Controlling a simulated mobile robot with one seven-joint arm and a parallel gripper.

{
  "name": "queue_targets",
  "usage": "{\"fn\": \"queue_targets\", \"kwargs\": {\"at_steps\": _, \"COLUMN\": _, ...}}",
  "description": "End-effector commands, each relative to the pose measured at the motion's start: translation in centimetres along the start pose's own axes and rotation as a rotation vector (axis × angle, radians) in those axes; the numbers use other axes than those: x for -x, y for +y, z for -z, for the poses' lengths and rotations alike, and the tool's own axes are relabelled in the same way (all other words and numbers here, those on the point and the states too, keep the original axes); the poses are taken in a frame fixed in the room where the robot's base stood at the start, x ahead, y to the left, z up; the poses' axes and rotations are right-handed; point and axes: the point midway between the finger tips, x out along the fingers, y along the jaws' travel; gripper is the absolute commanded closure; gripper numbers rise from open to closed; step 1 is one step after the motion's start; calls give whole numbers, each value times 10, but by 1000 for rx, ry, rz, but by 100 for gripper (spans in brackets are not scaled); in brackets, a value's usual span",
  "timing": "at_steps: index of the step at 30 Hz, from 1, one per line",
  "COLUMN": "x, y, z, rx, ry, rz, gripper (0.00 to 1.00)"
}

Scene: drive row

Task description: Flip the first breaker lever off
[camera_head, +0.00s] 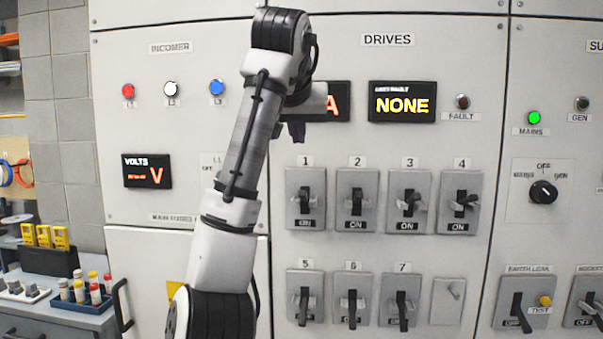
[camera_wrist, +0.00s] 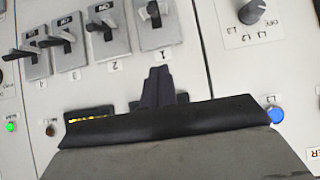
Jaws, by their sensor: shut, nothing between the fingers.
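Breaker 1 (camera_head: 294,214) is a grey plate with a dark lever (camera_head: 307,194) and an ON label below it. It is at the left end of the upper row on the DRIVES panel. In the wrist view, turned upside down, breaker 1 (camera_wrist: 168,34) is at the top, with its lever (camera_wrist: 153,12) partly near the frame edge. My gripper (camera_head: 297,132) is above breaker 1 in the head view. In the wrist view my gripper (camera_wrist: 158,72) has its dark fingers together and empty, pointing at the label 1 and apart from the lever.
Breaker 2 (camera_head: 344,213), breaker 3 (camera_head: 395,213) and breaker 4 (camera_head: 446,213) stand close to the right. Breaker 5 (camera_head: 294,308) is below. The fault display (camera_head: 402,102) reads NONE. A rotary knob (camera_wrist: 257,11) shows beside breaker 1 in the wrist view.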

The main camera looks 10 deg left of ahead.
Motion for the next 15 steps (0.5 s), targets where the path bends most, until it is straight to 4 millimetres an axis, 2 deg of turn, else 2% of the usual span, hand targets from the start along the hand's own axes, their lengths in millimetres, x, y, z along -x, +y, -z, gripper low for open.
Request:
{"fn": "queue_targets", "kwargs": {"at_steps": 10, "x": 0, "y": 0, "z": 0, "rx": 0, "ry": -5, "rz": 1, "gripper": 100}}
{"fn": "queue_targets", "kwargs": {"at_steps": 15, "x": -8, "y": 1, "z": 1, "rx": 0, "ry": -5, "rz": -1, "gripper": 100}}
